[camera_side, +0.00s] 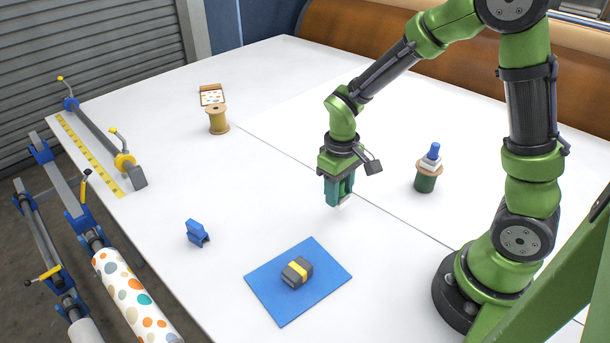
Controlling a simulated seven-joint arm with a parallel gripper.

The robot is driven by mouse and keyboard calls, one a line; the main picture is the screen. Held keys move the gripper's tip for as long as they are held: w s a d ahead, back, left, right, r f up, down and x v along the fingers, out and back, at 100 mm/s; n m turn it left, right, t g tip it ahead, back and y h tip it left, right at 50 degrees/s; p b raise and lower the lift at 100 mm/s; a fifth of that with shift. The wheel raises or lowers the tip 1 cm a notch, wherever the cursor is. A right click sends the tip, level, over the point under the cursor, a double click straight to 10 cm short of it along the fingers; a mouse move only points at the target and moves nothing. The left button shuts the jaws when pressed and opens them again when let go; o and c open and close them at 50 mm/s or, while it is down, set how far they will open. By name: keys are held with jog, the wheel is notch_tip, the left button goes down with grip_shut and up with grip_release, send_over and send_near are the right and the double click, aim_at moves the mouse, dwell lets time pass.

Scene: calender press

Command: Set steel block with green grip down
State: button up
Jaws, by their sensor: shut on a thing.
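My gripper (339,192) is above the white table (285,190), near the middle of the view, pointing down. It is shut on the steel block with green grip (344,203). Only a small pale part of the block shows at the fingertips; the teal-green fingers hide the rest. I cannot tell whether its underside touches the table.
A dark grey block with a yellow band (297,272) lies on a blue mat (265,295) at the front. A blue clip-like piece (197,234) is left of it. A green spool (425,184) carries white and blue pieces at right. A wooden spool (217,120) stands at back left.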

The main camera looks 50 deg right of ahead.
jog(key=w, duration=0.4)
jog(key=w+r, duration=0.1)
jog(key=w, duration=0.1)
jog(key=shift+w, duration=0.35)
jog(key=w, duration=0.4)
jog(key=w+f, duration=0.1)
jog(key=w, duration=0.9)
jog(key=shift+w+a+f, duration=0.1)
jog(key=shift+w+f, duration=0.05)
jog(key=shift+w, duration=0.1)
jog(key=shift+f, duration=1.75)
jog(key=shift+f, duration=0.1)
jog(key=o, duration=1.1)
jog(key=shift+f, duration=0.1)
